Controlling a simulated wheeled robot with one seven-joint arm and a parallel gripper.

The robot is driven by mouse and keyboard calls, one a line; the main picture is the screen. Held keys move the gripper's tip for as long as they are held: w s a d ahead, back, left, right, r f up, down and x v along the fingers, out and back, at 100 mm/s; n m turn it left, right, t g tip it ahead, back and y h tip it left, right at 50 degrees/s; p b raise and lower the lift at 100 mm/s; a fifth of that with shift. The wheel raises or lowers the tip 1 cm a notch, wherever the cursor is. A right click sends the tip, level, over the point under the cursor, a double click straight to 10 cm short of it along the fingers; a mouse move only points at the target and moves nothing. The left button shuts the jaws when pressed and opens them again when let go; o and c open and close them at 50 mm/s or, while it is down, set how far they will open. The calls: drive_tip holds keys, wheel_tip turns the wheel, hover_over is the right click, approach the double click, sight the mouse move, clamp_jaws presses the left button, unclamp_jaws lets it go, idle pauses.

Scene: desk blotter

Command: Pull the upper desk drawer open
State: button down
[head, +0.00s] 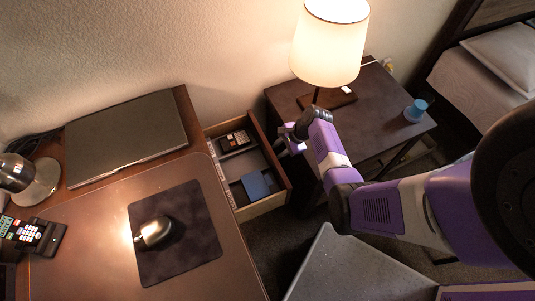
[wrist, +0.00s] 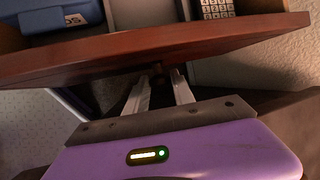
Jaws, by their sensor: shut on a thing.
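The upper desk drawer (head: 270,149) is pulled out from the right side of the desk, with its inside showing in the head view. Its wooden front (wrist: 150,50) crosses the wrist view. My gripper (head: 286,148) is at the outer face of the drawer front. In the wrist view its two pale fingers (wrist: 158,80) are closed around a small dark handle (wrist: 157,70) on that front. The handle is mostly hidden between the fingertips and in shadow.
In the drawer lie a dark calculator-like device (head: 235,140) and a blue box (head: 256,185). A side table (head: 385,95) with a lamp (head: 330,40) and a blue cup (head: 415,110) stands close to the right. The desk top (head: 85,225) holds a laptop (head: 125,135) and a mouse (head: 153,233).

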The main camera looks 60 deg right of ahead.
drive_tip(key=c, duration=1.1)
unclamp_jaws()
drive_tip(key=shift+o, duration=0.2)
drive_tip(key=shift+d, duration=0.1)
drive_tip(key=p+v, duration=0.1)
drive_tip(key=v, duration=0.6)
drive_tip(key=shift+s+r, duration=0.2)
drive_tip(key=shift+r, duration=0.15)
